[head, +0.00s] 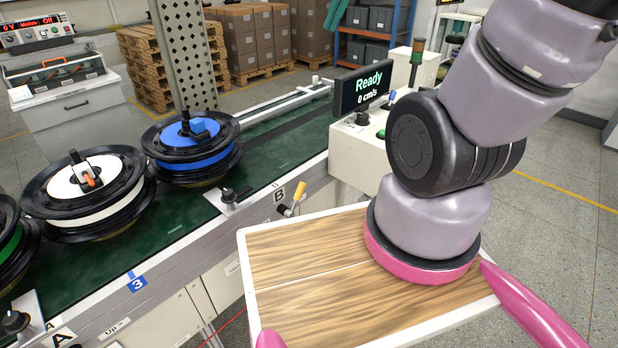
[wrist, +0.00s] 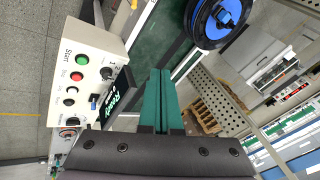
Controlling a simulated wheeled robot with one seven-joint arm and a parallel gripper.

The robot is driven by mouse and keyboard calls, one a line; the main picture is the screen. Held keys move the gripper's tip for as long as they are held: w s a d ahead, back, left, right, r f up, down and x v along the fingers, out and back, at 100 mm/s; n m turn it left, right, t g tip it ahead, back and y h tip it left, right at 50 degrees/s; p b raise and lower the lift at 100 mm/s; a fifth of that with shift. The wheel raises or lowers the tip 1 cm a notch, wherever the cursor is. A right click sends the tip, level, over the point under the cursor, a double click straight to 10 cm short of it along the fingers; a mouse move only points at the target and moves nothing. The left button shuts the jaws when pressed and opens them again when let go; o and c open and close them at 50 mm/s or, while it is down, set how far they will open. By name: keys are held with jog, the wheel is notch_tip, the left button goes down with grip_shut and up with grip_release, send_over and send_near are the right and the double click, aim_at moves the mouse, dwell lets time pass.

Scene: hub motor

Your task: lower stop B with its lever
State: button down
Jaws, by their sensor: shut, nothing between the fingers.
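The label B (head: 279,195) is on the conveyor's side rail. Just right of it, a lever with a yellow handle (head: 299,190) points up and slightly right. A small stop fitting with a black knob (head: 229,198), which seems to be stop B, sits on the rail's near edge left of the label. I cannot tell its exact height. My gripper (wrist: 162,73) shows in the wrist view with its green fingers together and empty. It is above the conveyor area, apart from the lever.
A blue-rimmed hub motor (head: 190,148) and a white-rimmed one (head: 88,190) rest on the green belt. A control box (wrist: 88,75) with several buttons and a "Ready" display (head: 361,87) stands beside the conveyor. A wooden-topped tray (head: 290,312) fills the foreground.

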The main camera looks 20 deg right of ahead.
jog(key=w+f+m+g, duration=0.2)
jog(key=w+f, duration=0.5)
jog(key=f, duration=0.1)
jog(key=w+d+f+m+g+h, duration=0.1)
jog(key=w+f+m+g, duration=0.1)
jog(key=f, duration=1.3)
jog(key=w+d+f+m+g, duration=0.1)
jog(key=w+f+m+g, duration=0.1)
jog(key=f, duration=1.3)
jog(key=shift+w+d+m+g+h, duration=0.35)
jog(key=shift+w+m, duration=0.45)
jog(key=shift+w, duration=0.35)
jog(key=shift+a, duration=0.1)
jog(key=s+a+f, duration=0.2)
jog(key=a+f, duration=0.1)
jog(key=f, duration=0.5)
jog(key=shift+a+f, duration=0.2)
jog(key=shift+a, duration=0.2)
